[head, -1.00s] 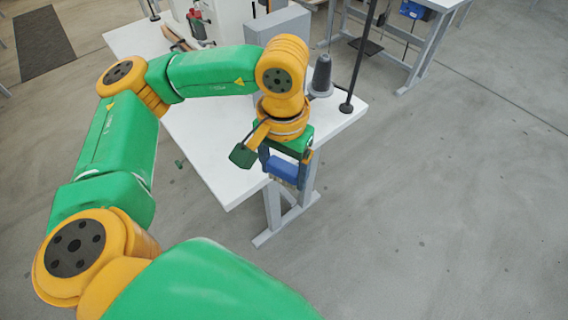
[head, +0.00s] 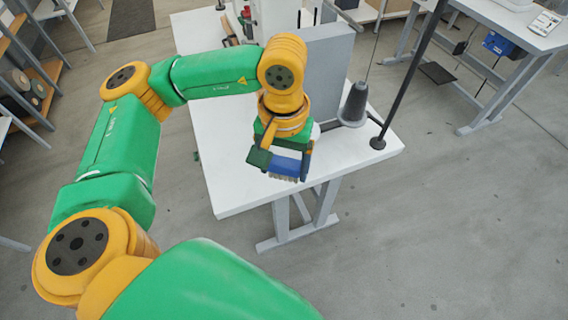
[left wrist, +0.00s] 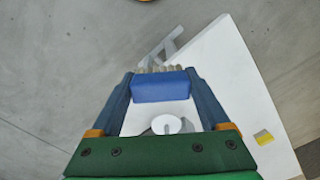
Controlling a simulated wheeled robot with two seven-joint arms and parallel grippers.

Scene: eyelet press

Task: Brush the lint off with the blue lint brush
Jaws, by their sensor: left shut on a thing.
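My left gripper (head: 284,160) is shut on the blue lint brush (head: 290,165) and holds it by the near edge of the white table (head: 235,195), with the pale bristles pointing down. In the left wrist view the brush (left wrist: 160,87) sits between the two fingertips, its bristles toward the top of the picture. I cannot tell whether the bristles touch anything. I cannot make out any lint. My right gripper is not in view.
A grey cone (head: 354,104) and a thin dark post (head: 400,85) stand at the table's right side, near a grey box (head: 328,70). A yellow piece (left wrist: 264,137) lies on the table in the left wrist view. Open floor lies right of the table.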

